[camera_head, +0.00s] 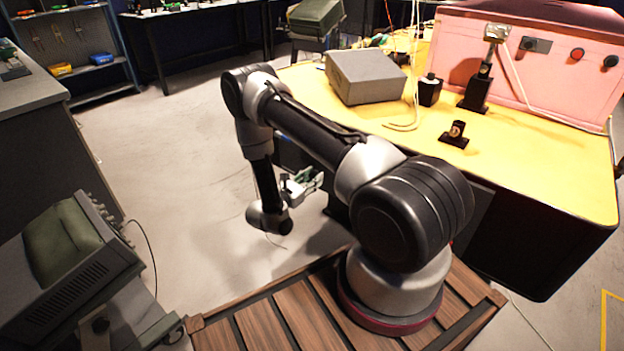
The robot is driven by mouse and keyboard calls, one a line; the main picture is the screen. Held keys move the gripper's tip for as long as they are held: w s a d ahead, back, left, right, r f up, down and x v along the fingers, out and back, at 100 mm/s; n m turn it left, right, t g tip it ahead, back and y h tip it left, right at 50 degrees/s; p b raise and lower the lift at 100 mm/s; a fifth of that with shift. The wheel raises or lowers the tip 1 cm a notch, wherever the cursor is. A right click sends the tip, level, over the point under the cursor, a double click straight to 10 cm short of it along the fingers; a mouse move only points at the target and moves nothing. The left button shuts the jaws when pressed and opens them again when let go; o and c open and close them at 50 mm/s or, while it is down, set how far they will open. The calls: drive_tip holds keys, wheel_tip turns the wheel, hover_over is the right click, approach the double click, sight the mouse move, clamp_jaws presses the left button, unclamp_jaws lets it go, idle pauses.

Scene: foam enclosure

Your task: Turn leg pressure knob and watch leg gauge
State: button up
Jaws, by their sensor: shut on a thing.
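My gripper (313,180) is low beside the dark front side of the yellow-topped table (570,180), with its fingers pointing up and right towards that side. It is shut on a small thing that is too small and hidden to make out. Greenish parts show at the fingers. I cannot pick out the leg pressure knob or the leg gauge for certain. My arm covers part of the table's front side. A small black stand with a round dial-like face (457,129) is on the yellow top, but its markings cannot be read.
A grey box (366,78), a black cup-like item (430,90) and a pink panel (545,60) with a red button (577,54) are on the table. Grey floor is clear at left of my arm.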

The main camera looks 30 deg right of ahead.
drive_tip(key=shift+m, duration=2.7)
drive_tip(key=o, duration=1)
drive_tip(key=shift+o, duration=0.2)
drive_tip(key=v, duration=1.2)
